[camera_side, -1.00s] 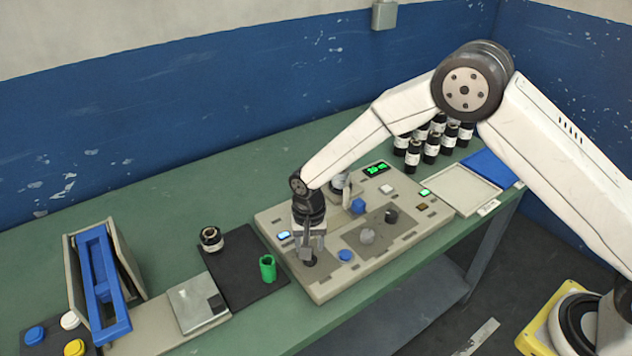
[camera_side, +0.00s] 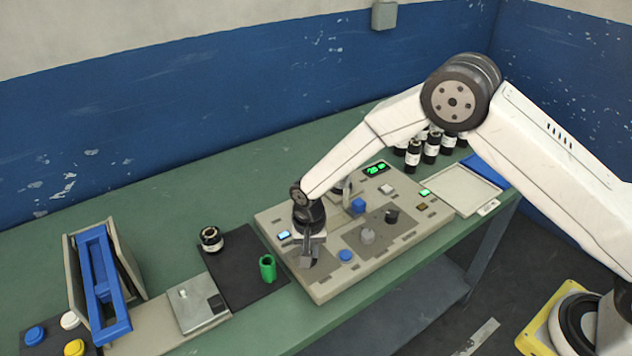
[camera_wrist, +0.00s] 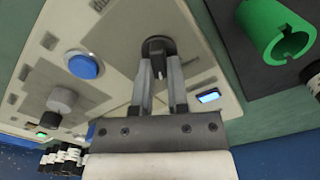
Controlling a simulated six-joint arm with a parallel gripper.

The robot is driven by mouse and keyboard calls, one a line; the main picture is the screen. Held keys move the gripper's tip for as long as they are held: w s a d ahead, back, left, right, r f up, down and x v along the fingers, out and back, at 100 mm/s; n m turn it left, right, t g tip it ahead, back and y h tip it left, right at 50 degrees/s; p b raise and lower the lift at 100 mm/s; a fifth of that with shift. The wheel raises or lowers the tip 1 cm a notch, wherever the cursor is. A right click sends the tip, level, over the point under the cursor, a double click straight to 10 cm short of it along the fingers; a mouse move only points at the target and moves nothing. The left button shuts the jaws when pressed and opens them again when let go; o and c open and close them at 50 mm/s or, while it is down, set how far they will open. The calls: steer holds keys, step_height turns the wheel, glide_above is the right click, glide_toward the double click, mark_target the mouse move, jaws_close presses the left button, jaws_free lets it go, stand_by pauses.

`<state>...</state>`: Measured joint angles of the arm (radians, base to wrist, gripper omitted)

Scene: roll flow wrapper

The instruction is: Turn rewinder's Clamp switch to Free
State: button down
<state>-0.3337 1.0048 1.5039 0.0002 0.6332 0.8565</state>
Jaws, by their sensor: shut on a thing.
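The rewinder is a beige panel (camera_side: 330,289) on the green table. Its black rotary switch (camera_wrist: 158,44) shows at the top middle of the wrist view, on a round dark base. My gripper (camera_wrist: 160,62) is shut on the switch knob, one finger on each side. In the side view my gripper (camera_side: 306,261) points down at the panel's front left part and hides the switch. The switch's label cannot be read.
A blue button (camera_side: 345,256) and a grey knob (camera_side: 367,237) stand to the right on the panel. A small lit display (camera_side: 284,234) is left of my gripper. A green cylinder (camera_side: 267,268) stands on a black mat (camera_side: 240,287) to the left.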

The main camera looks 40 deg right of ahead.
steer(key=shift+n, duration=0.5)
steer(key=n, duration=0.4)
steer(key=shift+a+n, duration=0.15)
steer(key=shift+n, duration=0.15)
steer(key=n, duration=0.6)
steer(key=shift+a, duration=0.2)
steer(key=shift+n, duration=0.3)
steer(key=c, duration=0.6)
jaws_free()
steer(key=shift+r, duration=3.95)
